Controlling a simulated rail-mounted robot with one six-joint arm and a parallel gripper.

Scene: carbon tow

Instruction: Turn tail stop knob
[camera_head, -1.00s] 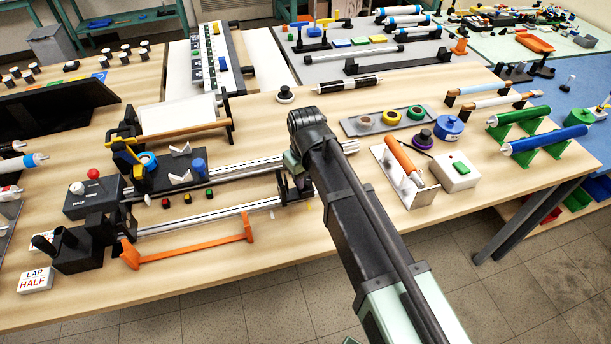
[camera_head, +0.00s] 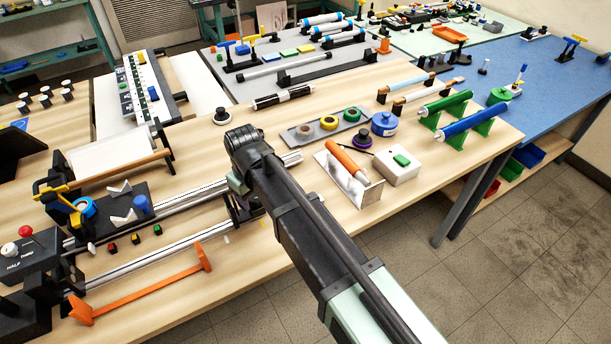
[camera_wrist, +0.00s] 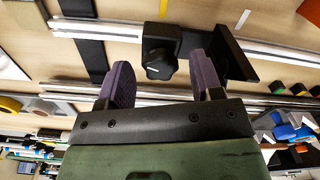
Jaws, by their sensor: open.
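The tail stop is a black block on the twin silver rails (camera_head: 175,252). The tail stop (camera_head: 243,207) shows partly in the head view, beside my arm. In the wrist view, its dark rounded knob (camera_wrist: 160,65) faces my gripper. My gripper (camera_wrist: 160,76) has two purple fingers, spread apart with nothing held. The knob appears between the fingertips, with visible space on both sides; I cannot tell the depth between them. In the head view my arm hides the gripper's fingers.
An orange bar tool (camera_head: 145,285) lies in front of the rails. Small coloured buttons (camera_head: 135,239) sit between the rails. An orange roller on a stand (camera_head: 347,160) and a white box with a green button (camera_head: 396,168) stand right of my arm.

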